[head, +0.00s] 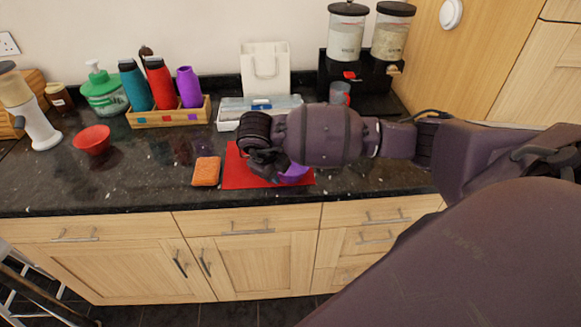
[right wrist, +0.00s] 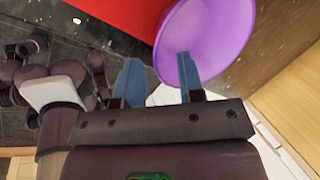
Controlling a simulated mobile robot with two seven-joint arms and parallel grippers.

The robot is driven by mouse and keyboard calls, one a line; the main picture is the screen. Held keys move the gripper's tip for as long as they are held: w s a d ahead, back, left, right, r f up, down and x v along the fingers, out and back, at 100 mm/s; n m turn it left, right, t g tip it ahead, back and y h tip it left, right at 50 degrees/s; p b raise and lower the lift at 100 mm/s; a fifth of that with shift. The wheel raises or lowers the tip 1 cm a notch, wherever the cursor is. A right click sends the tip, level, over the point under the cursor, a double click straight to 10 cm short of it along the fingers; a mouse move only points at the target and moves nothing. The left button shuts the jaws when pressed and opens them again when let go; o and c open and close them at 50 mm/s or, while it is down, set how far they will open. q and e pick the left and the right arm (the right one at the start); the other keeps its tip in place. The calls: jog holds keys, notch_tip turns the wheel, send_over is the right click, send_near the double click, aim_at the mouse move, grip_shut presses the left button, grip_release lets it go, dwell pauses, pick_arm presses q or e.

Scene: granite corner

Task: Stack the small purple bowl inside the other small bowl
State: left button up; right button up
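The small purple bowl (head: 294,174) sits on the red mat, partly hidden by my right gripper in the head view. In the right wrist view the purple bowl (right wrist: 208,32) shows its inside. My right gripper (right wrist: 158,59) is open at its near rim, one finger overlapping the bowl and the other outside it, with a gap to the rim. In the head view my right gripper (head: 272,170) is over the mat, left of the bowl. The small red bowl (head: 92,139) stands upright on the counter at the left and looks empty. My left gripper is not seen.
The red mat (head: 236,172) lies near the counter's front edge, with an orange sponge (head: 206,171) to its left. A wooden tray (head: 168,117) with bottles, a green soap dispenser (head: 103,93) and a cereal dispenser (head: 345,60) stand behind. Dark counter between the red bowl and sponge is clear.

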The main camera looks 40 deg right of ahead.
jog(key=shift+d+f, duration=0.15)
jog(key=shift+f, duration=0.25)
grip_shut()
jog(key=shift+r, duration=0.15)
